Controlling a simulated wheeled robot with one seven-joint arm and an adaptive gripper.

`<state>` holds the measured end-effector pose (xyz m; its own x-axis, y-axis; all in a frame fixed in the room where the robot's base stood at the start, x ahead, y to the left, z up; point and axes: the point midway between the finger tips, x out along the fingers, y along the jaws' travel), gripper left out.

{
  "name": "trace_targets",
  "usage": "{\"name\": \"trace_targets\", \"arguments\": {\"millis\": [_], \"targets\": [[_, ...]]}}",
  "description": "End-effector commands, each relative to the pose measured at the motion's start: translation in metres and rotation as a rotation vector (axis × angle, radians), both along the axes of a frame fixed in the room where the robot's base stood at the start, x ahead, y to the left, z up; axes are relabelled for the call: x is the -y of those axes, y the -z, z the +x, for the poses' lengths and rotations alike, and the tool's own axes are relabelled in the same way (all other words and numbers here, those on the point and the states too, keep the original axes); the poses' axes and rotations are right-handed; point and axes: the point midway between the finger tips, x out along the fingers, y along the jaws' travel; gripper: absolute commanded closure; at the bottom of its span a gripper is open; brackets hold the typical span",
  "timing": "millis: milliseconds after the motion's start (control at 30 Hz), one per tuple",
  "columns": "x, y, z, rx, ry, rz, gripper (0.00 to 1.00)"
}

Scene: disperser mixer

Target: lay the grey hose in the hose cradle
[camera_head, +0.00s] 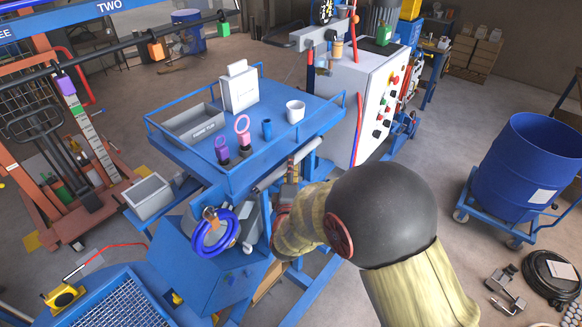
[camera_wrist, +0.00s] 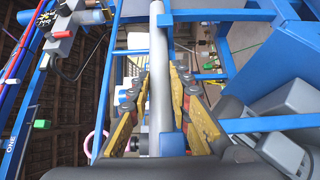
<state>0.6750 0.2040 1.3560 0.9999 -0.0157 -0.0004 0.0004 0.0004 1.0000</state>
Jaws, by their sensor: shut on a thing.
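The grey hose (camera_wrist: 159,60) is a smooth, straight-looking grey tube. In the wrist view it runs up the middle, between the yellow-padded fingers of my gripper (camera_wrist: 158,88), which is shut on it. In the head view part of the hose (camera_head: 272,177) shows just below the front edge of the blue table, beside my gripper (camera_head: 290,185). I cannot pick out the hose cradle with certainty in either view.
The blue table (camera_head: 255,165) carries a grey bin (camera_head: 194,124), purple and pink ringed tools and a white cup (camera_head: 295,111). A control cabinet (camera_head: 352,100) stands behind; a blue drum (camera_head: 526,170) is at right.

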Motion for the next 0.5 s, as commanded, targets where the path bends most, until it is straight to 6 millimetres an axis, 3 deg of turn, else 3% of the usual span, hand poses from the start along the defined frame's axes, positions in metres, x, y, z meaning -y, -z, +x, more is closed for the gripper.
{"name": "trace_targets", "arguments": {"millis": [333, 500], "targets": [[0.0003, 0.0007, -0.0001, 0.000, 0.000, 0.000, 0.62], [0.0003, 0.0006, -0.0001, 0.000, 0.000, 0.000, 0.62]]}}
